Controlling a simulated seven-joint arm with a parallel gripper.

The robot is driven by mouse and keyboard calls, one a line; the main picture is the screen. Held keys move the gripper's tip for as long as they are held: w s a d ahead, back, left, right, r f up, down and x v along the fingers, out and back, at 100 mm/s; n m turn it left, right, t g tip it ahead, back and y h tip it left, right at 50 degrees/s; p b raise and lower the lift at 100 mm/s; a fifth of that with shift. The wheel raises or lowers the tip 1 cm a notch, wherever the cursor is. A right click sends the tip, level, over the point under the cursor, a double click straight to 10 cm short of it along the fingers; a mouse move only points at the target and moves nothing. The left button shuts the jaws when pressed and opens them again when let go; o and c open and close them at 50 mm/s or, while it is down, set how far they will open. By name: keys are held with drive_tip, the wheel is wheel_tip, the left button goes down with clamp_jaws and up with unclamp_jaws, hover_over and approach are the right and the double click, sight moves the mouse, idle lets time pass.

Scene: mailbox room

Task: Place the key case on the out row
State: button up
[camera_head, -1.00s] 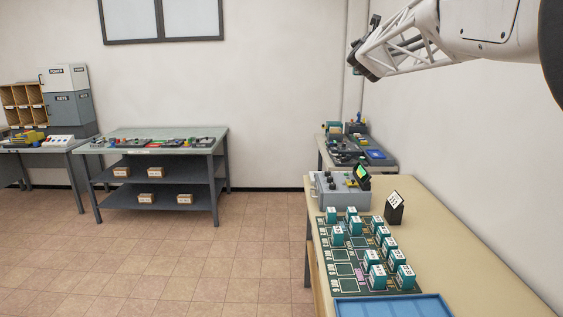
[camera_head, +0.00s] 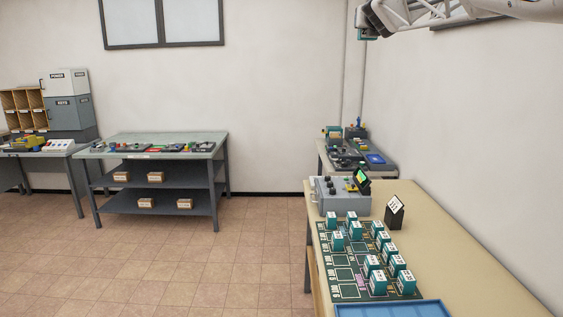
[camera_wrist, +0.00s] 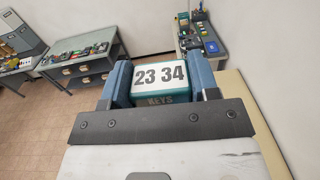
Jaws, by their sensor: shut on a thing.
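My gripper (camera_wrist: 163,82) is shut on a teal key case (camera_wrist: 160,100) with a white top marked "23 34" and "KEYS" on its side. In the head view my gripper (camera_head: 364,20) is high up at the top edge, well above the tables, with a small teal bit of the case (camera_head: 367,34) showing under it. A dark green board (camera_head: 358,292) lies on the near right table. Several teal key cases with white tops (camera_head: 378,283) stand on it. Its left column has several empty outlined squares (camera_head: 345,274); the small row labels there are hard to read.
The beige table (camera_head: 455,265) also holds a blue tray (camera_head: 392,309), a black stand with a white card (camera_head: 394,212) and a grey box with a small screen (camera_head: 343,197). Another cluttered table (camera_head: 330,160) stands behind. A grey shelf table (camera_head: 155,150) is across the room.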

drive_tip(key=shift+y, duration=0.3)
drive_tip(key=shift+s+r, duration=0.2)
drive_tip(key=shift+r, duration=0.5)
drive_tip(key=shift+s+r, duration=0.25)
drive_tip(key=shift+r, duration=0.45)
drive_tip(key=shift+s+r, duration=0.2)
drive_tip(key=shift+r, duration=0.5)
